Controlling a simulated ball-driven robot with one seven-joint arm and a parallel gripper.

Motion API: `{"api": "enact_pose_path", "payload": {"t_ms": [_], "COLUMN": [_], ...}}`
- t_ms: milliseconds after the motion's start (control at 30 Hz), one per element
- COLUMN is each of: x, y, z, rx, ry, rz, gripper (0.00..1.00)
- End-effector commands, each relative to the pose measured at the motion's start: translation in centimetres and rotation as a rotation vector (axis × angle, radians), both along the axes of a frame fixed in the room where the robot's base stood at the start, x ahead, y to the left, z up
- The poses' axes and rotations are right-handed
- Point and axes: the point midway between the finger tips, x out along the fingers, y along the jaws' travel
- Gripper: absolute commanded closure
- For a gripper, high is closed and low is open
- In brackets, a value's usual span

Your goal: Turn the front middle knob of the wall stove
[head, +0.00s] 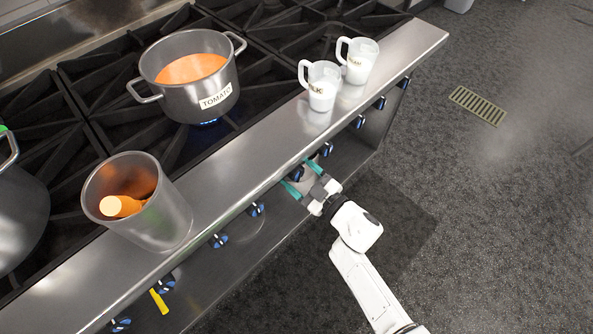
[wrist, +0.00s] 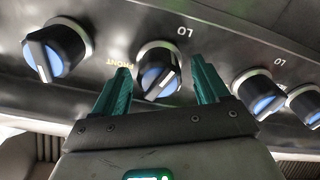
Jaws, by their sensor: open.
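The stove front carries a row of black knobs with blue faces. In the wrist view, one knob (wrist: 158,72) sits between the teal fingers of my gripper (wrist: 160,68); a yellow label reading FRONT is printed to its left. My gripper is open, one finger on each side of this knob; I cannot tell whether either finger touches it. In the head view my gripper (head: 301,177) is at the stove's front panel, around the knob (head: 297,173) near the middle of the row, which is partly hidden by the fingers.
A pot labelled TOMATO (head: 190,85) stands over a blue flame. A yellow object (head: 159,301) hangs at the front. Neighbouring knobs (wrist: 55,50) flank the fingers.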

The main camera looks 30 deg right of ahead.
Motion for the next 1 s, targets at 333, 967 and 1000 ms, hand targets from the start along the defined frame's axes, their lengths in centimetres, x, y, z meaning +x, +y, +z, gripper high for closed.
{"api": "enact_pose_path", "payload": {"t_ms": [333,967,1000], "x": [-6.3,-9.2,-9.2], "y": [-2.0,-3.0,-3.0], "z": [-0.1,0.0,0.0], "rx": [-0.001,0.000,0.000], "ry": [0.002,-0.001,-0.001], "rz": [0.000,0.000,0.000], "gripper": [0.26,0.26,0.26]}}
